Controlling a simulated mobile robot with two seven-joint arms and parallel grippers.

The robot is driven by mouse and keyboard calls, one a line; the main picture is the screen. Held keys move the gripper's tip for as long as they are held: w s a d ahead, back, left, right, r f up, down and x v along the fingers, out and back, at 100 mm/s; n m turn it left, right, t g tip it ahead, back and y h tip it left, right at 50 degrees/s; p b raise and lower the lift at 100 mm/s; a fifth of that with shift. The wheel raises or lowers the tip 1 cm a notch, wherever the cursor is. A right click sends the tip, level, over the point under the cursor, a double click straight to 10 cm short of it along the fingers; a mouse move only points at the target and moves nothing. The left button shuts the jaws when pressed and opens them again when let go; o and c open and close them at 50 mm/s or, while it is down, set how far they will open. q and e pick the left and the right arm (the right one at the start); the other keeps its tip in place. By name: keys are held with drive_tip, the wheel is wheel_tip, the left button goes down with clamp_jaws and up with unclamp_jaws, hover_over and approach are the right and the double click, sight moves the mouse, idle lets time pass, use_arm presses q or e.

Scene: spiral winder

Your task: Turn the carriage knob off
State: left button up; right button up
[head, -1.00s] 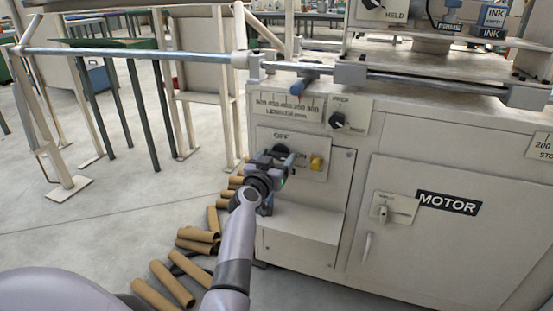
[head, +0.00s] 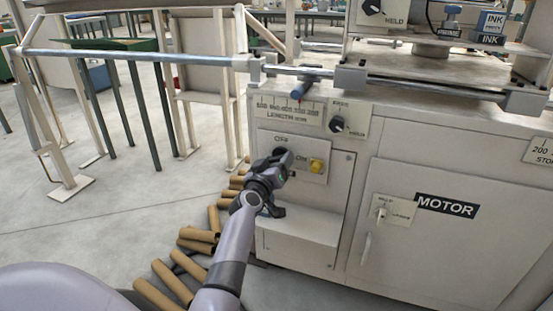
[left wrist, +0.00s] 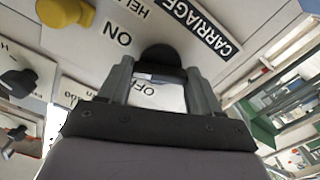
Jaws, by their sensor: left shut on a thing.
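The black carriage knob (left wrist: 158,54) is on a pale plate marked OFF, ON and CARRIAGE on the machine's front. My left gripper (head: 284,163) is at this knob, just below the OFF mark and left of the ON mark. In the left wrist view, the two fingers of my left gripper (left wrist: 161,84) stand on either side of the knob and are shut on it. The OFF label shows between the fingers, and the ON label is clear to the left. The gripper hides part of the knob, so I cannot tell where it points. My right gripper is not in view.
A yellow button (head: 317,166) sits close right of the knob. Another black knob (head: 337,124) is above it. The MOTOR switch (head: 382,213) is farther right. Cardboard tubes (head: 197,235) lie on the floor below my left arm. A metal bar (head: 140,55) runs across the upper left.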

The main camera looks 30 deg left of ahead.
use_arm(q)
drive_tip(key=shift+n, duration=0.6)
drive_tip(key=shift+n+p, duration=0.4)
drive_tip(key=shift+n, duration=0.5)
drive_tip(key=n+p, duration=0.1)
drive_tip(key=n, duration=0.9)
drive_tip(key=shift+p, duration=0.3)
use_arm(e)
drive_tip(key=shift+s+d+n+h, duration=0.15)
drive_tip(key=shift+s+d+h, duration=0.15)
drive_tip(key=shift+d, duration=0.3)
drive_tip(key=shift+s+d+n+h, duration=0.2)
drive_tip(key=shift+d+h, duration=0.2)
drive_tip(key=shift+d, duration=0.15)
use_arm(q)
drive_tip(key=o, duration=1.1)
drive_tip(key=shift+c, duration=0.2)
drive_tip(key=shift+s, duration=0.1)
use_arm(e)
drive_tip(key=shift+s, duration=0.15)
